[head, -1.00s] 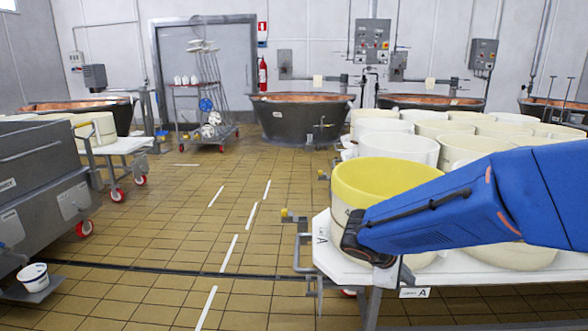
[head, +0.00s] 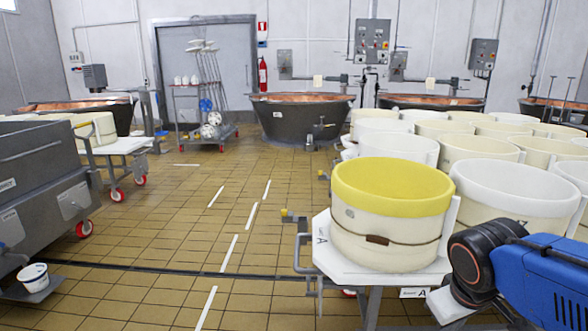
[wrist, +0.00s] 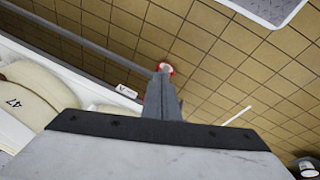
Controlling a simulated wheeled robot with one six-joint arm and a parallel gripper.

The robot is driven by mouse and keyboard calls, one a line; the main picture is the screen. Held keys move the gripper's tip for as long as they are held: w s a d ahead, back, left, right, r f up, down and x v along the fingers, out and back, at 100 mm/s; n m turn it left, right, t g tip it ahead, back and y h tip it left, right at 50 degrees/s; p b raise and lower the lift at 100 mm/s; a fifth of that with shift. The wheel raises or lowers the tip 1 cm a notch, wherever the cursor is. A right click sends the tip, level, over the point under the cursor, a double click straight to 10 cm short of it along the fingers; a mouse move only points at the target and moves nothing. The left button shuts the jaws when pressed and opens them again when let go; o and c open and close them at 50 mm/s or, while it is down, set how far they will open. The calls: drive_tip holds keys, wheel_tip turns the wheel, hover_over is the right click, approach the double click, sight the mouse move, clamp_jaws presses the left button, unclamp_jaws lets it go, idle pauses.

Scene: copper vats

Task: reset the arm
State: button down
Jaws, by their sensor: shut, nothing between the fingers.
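My arm (head: 535,282) is blue with a black joint and is at the lower right of the head view, in front of the white table (head: 335,262) with the moulds. My gripper (wrist: 163,88) shows in the wrist view as a narrow grey pair of fingers pressed together. It is shut and holds nothing. It points over the tiled floor beside the table edge, with a red and white wheel (wrist: 165,67) beyond its tips. In the head view I cannot make out the fingers.
A yellow-rimmed mould (head: 390,215) stands at the table's near left corner, close to my arm. Several cream moulds (head: 515,195) crowd behind it. A grey machine (head: 45,190) is at the left. The tiled floor (head: 170,235) between is clear. Copper vats (head: 300,118) are at the back.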

drive_tip(key=shift+s+a+r+m+t+y, duration=0.25)
drive_tip(key=shift+s+a+m+y, duration=0.15)
drive_tip(key=shift+s, duration=0.3)
drive_tip(key=shift+s+a+r+m+t+y, duration=0.1)
drive_tip(key=shift+s+a+m+t+y, duration=0.1)
drive_tip(key=shift+s+a+m, duration=0.35)
drive_tip(key=shift+s+a+r+m+t+y, duration=0.15)
drive_tip(key=shift+s+r+m+t+y, duration=0.15)
drive_tip(key=shift+s, duration=0.5)
